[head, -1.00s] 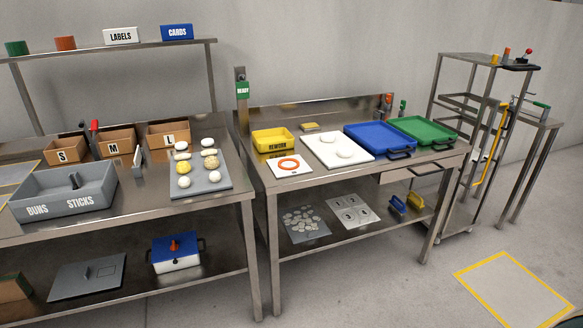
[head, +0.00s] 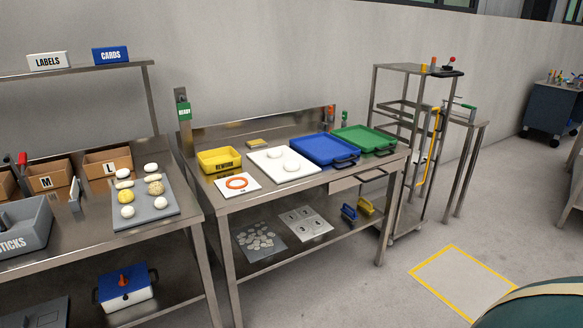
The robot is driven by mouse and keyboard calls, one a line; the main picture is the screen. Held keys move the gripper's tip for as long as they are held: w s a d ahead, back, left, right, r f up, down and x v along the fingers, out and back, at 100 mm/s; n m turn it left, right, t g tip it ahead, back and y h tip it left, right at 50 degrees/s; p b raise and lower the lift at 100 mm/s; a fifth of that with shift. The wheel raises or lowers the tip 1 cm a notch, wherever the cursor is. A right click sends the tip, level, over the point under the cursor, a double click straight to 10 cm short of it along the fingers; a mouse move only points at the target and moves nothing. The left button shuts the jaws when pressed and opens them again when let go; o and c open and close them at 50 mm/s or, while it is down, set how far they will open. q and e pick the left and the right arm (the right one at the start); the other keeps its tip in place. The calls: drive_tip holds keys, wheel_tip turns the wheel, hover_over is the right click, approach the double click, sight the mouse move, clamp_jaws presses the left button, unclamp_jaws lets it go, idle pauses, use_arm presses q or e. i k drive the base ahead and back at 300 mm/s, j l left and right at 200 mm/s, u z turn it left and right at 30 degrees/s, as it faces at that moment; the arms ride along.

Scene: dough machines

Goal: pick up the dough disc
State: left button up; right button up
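Two pale, flattened dough rounds lie on a white board (head: 262,158) on the right-hand steel table. One round (head: 275,153) is farther back and the other round (head: 292,166) is nearer the front. I cannot tell which of them is the dough disc. A grey tray (head: 165,212) on the left table holds several dough balls and shaped pieces, some white, one yellow and one speckled. Neither of my grippers shows in the head view.
A yellow REWORK bin (head: 219,167), a white card with an orange ring (head: 252,190), a blue tray (head: 325,161) and a green tray (head: 363,151) surround the board. A steel rack (head: 384,100) stands right. Clear floor (head: 320,295) lies before the table.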

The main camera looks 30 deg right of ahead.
sight(290, 166)
drive_tip(key=z, duration=0.45)
drive_tip(key=i+z, duration=0.15)
drive_tip(key=z, duration=0.75)
drive_tip(key=i+j+z, duration=0.3)
drive_tip(key=z, duration=0.15)
drive_tip(key=i+j+z, duration=0.25)
drive_tip(key=j+z, duration=0.15)
drive_tip(key=j, duration=0.2)
